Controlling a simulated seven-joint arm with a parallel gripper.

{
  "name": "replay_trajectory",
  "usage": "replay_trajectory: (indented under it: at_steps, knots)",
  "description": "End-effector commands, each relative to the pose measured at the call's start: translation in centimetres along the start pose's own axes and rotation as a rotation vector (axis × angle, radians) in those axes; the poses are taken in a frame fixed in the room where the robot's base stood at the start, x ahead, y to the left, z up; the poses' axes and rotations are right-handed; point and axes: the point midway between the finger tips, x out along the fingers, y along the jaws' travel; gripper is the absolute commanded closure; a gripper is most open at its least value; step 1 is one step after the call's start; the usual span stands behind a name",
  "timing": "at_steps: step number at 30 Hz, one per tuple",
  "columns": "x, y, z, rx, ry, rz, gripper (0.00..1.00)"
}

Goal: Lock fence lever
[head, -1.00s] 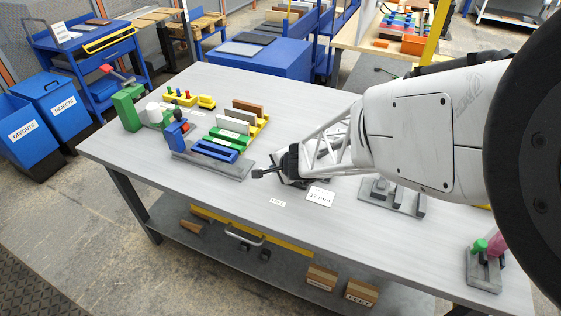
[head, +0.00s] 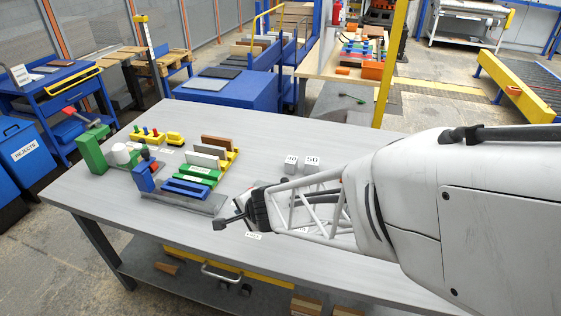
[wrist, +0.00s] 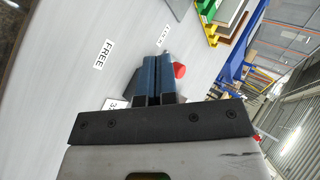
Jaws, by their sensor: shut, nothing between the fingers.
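The fence lever shows in the wrist view only as a red tip (wrist: 179,70), just right of my fingers. The rest of it is hidden behind them. A FREE label (wrist: 103,54) lies on the table to the left, and a second small label (wrist: 165,35), probably LOCK, lies beyond the fingertips. My gripper (wrist: 161,57) is shut and empty, with its blue fingers side by side. In the head view my gripper (head: 222,223) is low over the table's front part, right of the grey-based fixture (head: 190,203). I cannot tell whether it touches the lever.
The blue-and-grey fixture stands left of my gripper, with boards in a yellow-green rack (head: 212,160) behind it. The table's front edge (head: 165,235) is close.

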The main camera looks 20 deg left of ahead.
Motion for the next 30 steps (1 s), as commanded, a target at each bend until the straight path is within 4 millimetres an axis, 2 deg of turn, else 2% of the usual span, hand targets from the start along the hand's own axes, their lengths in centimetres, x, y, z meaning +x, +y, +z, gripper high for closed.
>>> replay_trajectory:
  at_steps: [6, 12, 23, 26, 30]
  knots:
    - [-1.9, -0.3, 1.2, 0.0, -0.001, 0.0, 1.0]
    - [-2.4, -0.4, 1.6, 0.0, -0.001, 0.0, 1.0]
    - [-2.5, -0.4, 1.5, -0.001, -0.001, 0.0, 1.0]
    - [-2.9, -0.5, 1.2, -0.009, -0.001, -0.001, 1.0]
    - [-4.5, -1.0, 0.2, -0.037, -0.005, -0.008, 1.0]
